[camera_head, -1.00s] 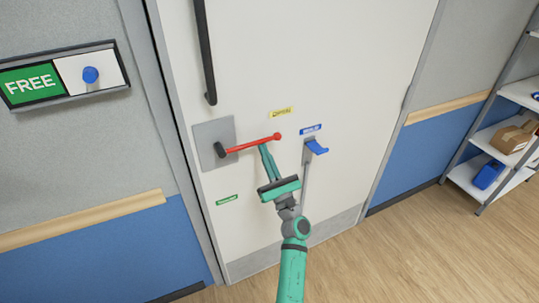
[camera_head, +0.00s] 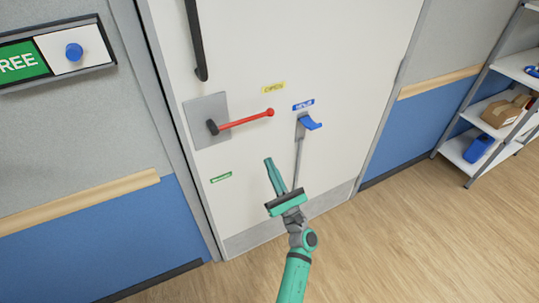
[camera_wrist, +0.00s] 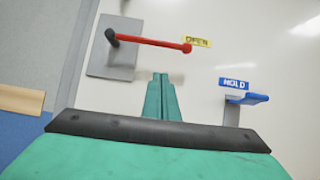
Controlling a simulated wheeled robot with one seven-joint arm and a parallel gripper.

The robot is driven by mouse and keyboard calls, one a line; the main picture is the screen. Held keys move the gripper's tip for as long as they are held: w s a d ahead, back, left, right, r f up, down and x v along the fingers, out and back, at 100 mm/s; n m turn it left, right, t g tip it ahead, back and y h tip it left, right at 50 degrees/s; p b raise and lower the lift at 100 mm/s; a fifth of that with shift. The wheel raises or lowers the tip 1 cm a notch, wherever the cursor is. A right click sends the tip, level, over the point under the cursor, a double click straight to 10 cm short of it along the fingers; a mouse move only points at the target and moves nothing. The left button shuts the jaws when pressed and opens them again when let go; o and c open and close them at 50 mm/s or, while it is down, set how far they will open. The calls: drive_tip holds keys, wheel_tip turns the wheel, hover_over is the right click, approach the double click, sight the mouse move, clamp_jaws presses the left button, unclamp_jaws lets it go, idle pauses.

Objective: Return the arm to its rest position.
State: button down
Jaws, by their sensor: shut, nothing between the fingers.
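My gripper (camera_head: 269,161) is shut and empty, in front of the white door (camera_head: 330,60) and below the red lever handle (camera_head: 245,120). The lever sits on a grey plate (camera_head: 190,110) and lies nearly level, its free end tilted slightly up to the right in the head view. In the wrist view, the closed fingertips (camera_wrist: 160,76) point up toward the red lever (camera_wrist: 150,41) and appear apart from it. A blue hook under the HOLD label (camera_head: 312,123) is to the right of the gripper; it also shows in the wrist view (camera_wrist: 252,98).
A slider sign reading FREE (camera_head: 18,62) with a blue knob is on the wall at left. A black vertical pull bar (camera_head: 196,40) is above the lever. A shelf with boxes (camera_head: 500,112) stands at right. The wooden floor (camera_head: 400,240) is clear.

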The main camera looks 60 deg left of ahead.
drive_tip(key=shift+d+f, duration=0.2)
drive_tip(key=shift+d, duration=0.05)
drive_tip(key=s+d+f+m+t+h, duration=0.1)
drive_tip(key=d+f+m+t+h, duration=0.25)
drive_tip(key=d+m+t, duration=0.45)
drive_tip(key=s+d+f+m+t+h, duration=0.1)
drive_tip(key=d+f+m+t+h, duration=0.3)
drive_tip(key=d+m, duration=0.75)
drive_tip(key=s+d+f+m+t+h, duration=0.1)
drive_tip(key=d+m+t+h, duration=0.4)
drive_tip(key=d+m, duration=0.5)
drive_tip(key=s+d+m+g+h, duration=0.3)
drive_tip(key=s+d+m+h, duration=0.9)
drive_tip(key=s+d+m, duration=0.5)
drive_tip(key=d+m, duration=0.3)
drive_tip(key=m, duration=0.4)
drive_tip(key=shift+s+d, duration=0.3)
drive_tip(key=shift+w+a, duration=0.1)
drive_tip(key=shift+w, duration=0.05)
